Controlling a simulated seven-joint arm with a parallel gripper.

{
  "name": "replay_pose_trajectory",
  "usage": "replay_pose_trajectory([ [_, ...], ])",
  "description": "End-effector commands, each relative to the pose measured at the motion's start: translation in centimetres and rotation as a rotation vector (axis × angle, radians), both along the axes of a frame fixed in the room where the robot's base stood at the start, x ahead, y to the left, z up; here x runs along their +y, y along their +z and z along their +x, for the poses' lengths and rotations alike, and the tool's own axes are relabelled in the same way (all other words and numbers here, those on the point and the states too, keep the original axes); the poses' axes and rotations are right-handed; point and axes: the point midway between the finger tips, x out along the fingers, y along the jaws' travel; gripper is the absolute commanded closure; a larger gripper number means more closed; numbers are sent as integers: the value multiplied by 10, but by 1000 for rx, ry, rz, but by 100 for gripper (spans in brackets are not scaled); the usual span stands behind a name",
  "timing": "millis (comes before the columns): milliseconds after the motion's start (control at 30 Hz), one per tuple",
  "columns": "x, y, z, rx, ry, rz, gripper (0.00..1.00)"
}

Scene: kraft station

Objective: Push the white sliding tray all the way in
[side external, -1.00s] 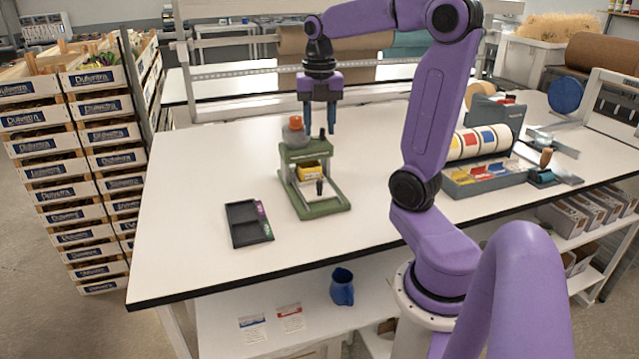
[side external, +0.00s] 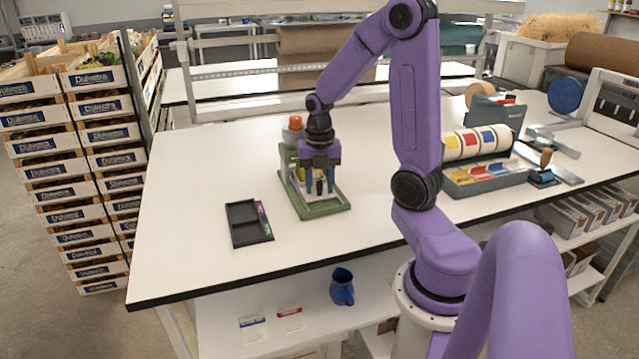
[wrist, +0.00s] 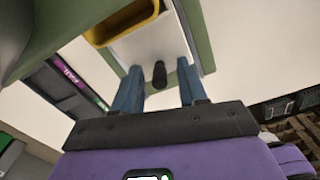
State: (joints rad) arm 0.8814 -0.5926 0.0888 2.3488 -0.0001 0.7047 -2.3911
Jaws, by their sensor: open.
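The white sliding tray (wrist: 150,45) shows in the wrist view inside a green-framed press (side external: 325,211). A yellow box (wrist: 124,22) sits on the tray, and a black knob (wrist: 160,74) is at the tray's near edge. My gripper (wrist: 158,84) is open, with one blue finger on each side of the knob; I cannot tell whether either touches it. In the side view my gripper (side external: 321,190) is low over the front of the press and hides most of the tray and the knob.
A black tray with compartments (side external: 248,224) lies on the table left of the press. An orange-topped part (side external: 295,123) rises at the back of the press. A grey tape-roll holder (side external: 485,180) stands to the right. The table's left side is clear.

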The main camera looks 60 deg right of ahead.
Motion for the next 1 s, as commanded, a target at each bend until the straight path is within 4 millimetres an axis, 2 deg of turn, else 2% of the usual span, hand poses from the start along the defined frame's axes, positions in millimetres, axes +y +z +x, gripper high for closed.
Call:
replay_pose_trajectory([
  [300,0,-3,0,-1,0,0,58],
  [367,0,-2,0,-1,0,0,74],
  [433,0,-2,0,-1,0,0,97],
  [467,0,-2,0,-1,0,0,100],
  [667,-1,-2,1,-1,0,0,100],
  [1000,-15,-2,16,-4,1,-2,100],
])
